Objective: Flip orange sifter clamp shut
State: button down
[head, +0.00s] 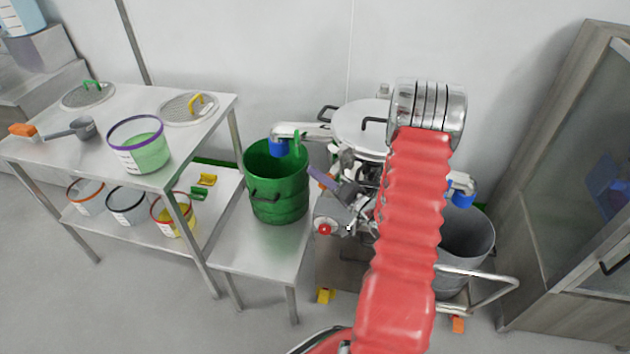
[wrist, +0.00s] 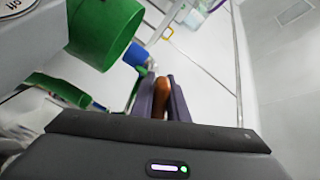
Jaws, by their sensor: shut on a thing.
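The orange sifter clamp (wrist: 161,92) shows in the wrist view as an orange handle between my two purple-grey fingers. My gripper (wrist: 160,98) is shut on it. In the head view a small bit of the orange clamp (head: 328,181) shows beside the purple fingers of my gripper (head: 318,172), at the sifter's left side. The steel sifter (head: 358,128) has a round lid with black handles. My red arm hides much of its right side. I cannot tell the clamp's exact angle.
A green bucket (head: 276,185) stands on a low steel bench just left of my gripper, below a blue-sleeved spout (head: 279,147). A green handle (head: 296,143) is close by. A grey bin (head: 466,243) stands right of the sifter. A steel table (head: 60,150) is at the left.

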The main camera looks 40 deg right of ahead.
jog(key=shift+d+f, duration=0.1)
jog(key=shift+f, duration=0.2)
jog(key=c, duration=1.7)
grip_release()
jog(key=shift+r, duration=0.1)
jog(key=shift+s, duration=0.1)
jog(key=s, duration=0.4)
jog(key=s+d, duration=0.1)
jog(key=s, duration=0.4)
jog(key=s+d, duration=0.1)
jog(key=s, duration=0.3)
jog(key=shift+s, duration=0.2)
